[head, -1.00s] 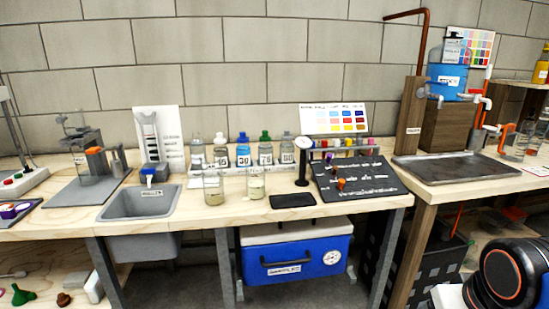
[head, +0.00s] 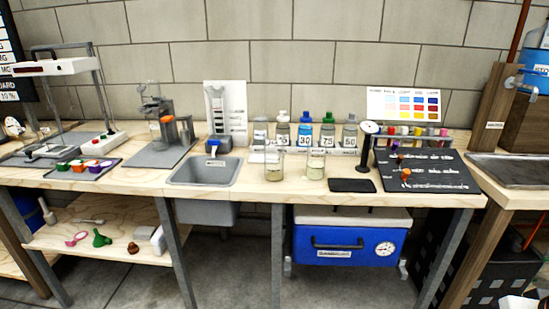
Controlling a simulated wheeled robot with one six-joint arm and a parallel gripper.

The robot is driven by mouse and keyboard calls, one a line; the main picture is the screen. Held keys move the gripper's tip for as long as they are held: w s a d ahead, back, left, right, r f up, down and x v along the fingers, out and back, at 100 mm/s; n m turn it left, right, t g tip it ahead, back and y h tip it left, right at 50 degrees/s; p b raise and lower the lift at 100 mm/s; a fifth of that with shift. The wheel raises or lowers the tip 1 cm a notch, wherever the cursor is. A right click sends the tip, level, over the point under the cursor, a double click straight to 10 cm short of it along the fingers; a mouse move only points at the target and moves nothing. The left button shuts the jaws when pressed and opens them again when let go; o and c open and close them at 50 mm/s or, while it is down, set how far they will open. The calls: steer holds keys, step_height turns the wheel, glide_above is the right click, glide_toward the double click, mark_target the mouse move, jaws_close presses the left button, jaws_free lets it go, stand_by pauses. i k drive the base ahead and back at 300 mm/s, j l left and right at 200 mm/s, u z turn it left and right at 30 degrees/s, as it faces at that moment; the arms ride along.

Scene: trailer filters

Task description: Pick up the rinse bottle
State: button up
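No bottle in the head view has a readable rinse label, so I cannot tell which one is the rinse bottle. Several capped bottles stand upright in a row at the back of the bench: a white-capped one (head: 282,130), a blue-capped one (head: 305,131), a green-capped one (head: 327,131) and a grey-capped one (head: 349,133). A pale bottle (head: 260,131) stands at the row's left end. A white bottle (head: 47,212) is on the lower level at left, partly hidden by a bench leg. My gripper is not in view.
A grey sink (head: 203,171) is set in the wooden bench (head: 240,192). Two clear jars (head: 274,166) (head: 316,166) stand in front of the row. A black pad (head: 352,185) and a dark board (head: 427,171) lie to the right. A blue cooler (head: 345,238) is underneath.

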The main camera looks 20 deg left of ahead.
mark_target(260, 122)
steer(key=j+z, duration=0.1)
steer(key=j, duration=0.4)
steer(key=k+j+z, duration=0.15)
steer(key=j, duration=0.3)
steer(key=j+z, duration=0.1)
steer(key=j, duration=0.4)
steer(key=k+j+z, duration=0.15)
steer(key=j, duration=0.3)
steer(key=j+z, duration=0.1)
steer(key=j, duration=0.35)
steer(key=k, duration=0.05)
